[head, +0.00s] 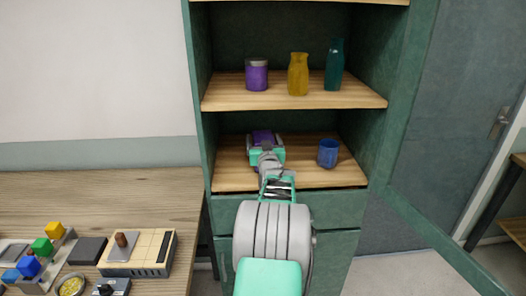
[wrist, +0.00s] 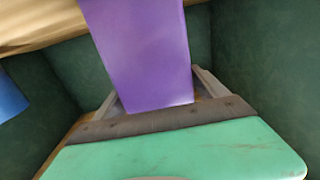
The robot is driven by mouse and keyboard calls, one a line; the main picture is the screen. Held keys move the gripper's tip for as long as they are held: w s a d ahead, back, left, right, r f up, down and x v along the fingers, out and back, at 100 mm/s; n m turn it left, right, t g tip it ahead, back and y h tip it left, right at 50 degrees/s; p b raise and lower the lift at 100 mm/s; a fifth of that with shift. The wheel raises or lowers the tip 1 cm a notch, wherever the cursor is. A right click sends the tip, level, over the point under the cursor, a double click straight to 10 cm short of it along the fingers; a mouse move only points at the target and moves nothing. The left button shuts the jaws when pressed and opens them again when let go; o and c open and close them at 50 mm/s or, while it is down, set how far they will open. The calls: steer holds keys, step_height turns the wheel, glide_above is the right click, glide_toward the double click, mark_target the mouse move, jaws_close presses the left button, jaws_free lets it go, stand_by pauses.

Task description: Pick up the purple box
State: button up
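The purple box (head: 263,136) stands on the lower shelf of the green cabinet, partly hidden by my gripper in the head view. My gripper (head: 265,149) reaches in at shelf height, in front of the box. In the wrist view the purple box (wrist: 145,50) rises between the two fingers of my gripper (wrist: 155,82), one on each side. Its top runs out of the picture. The fingers are spread to about the box's width. I cannot tell whether they press on it or stand slightly apart.
A blue cup (head: 328,153) stands right of the box on the same lower shelf (head: 229,178). The upper shelf (head: 300,100) above holds a purple jar (head: 257,75), a yellow bottle (head: 298,75) and a teal bottle (head: 334,67). Cabinet walls flank my gripper.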

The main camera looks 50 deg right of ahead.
steer(key=c, duration=1.6)
steer(key=shift+r, duration=0.15)
jaws_close()
